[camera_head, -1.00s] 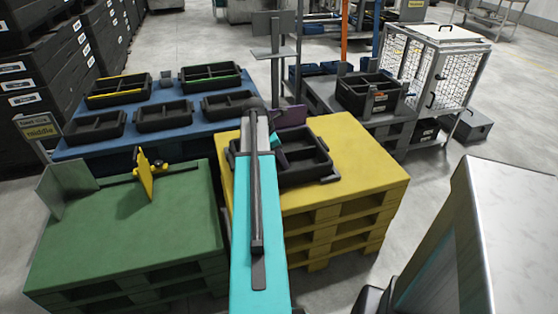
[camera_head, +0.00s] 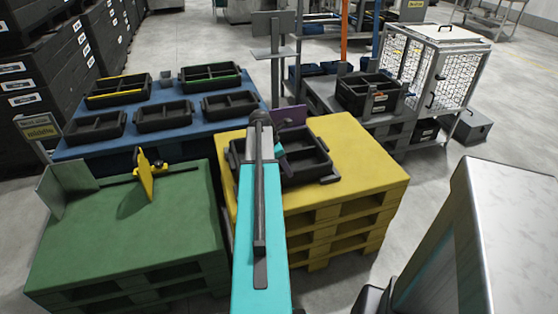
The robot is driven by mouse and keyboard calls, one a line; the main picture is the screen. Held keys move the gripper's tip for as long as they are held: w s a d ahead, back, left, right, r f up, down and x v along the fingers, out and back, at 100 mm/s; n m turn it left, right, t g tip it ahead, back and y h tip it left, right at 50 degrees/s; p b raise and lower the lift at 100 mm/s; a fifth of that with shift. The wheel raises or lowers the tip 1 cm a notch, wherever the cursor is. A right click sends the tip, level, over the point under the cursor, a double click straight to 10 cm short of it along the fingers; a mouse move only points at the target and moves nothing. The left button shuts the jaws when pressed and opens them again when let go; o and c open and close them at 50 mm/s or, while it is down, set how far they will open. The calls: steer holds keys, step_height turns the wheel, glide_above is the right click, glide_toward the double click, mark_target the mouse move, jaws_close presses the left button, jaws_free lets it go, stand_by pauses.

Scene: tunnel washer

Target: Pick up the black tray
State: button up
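A black tray (camera_head: 308,162) with compartments lies on the yellow pallet stack (camera_head: 360,170). My turquoise and grey arm reaches over the tray's left part and hides some of it. The end of my arm is above the tray's far left side, near a purple plate (camera_head: 292,115) at the tray's back edge. A small teal piece (camera_head: 281,150) shows at the tray beside my arm. My gripper's fingers are hidden behind the arm, so I cannot tell whether they are open or touching the tray.
More black trays, such as one (camera_head: 164,115), lie on a blue table (camera_head: 140,138) behind. A green pallet stack (camera_head: 130,225) with a yellow bracket (camera_head: 145,175) stands left. A black crate (camera_head: 368,93) and a wire cage (camera_head: 440,70) stand back right. A metal cabinet (camera_head: 490,240) is at right.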

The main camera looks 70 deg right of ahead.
steer(key=shift+s+d+f, duration=0.15)
steer(key=shift+f, duration=0.3)
steer(key=shift+f, duration=0.2)
stand_by(0.8)
jaws_close()
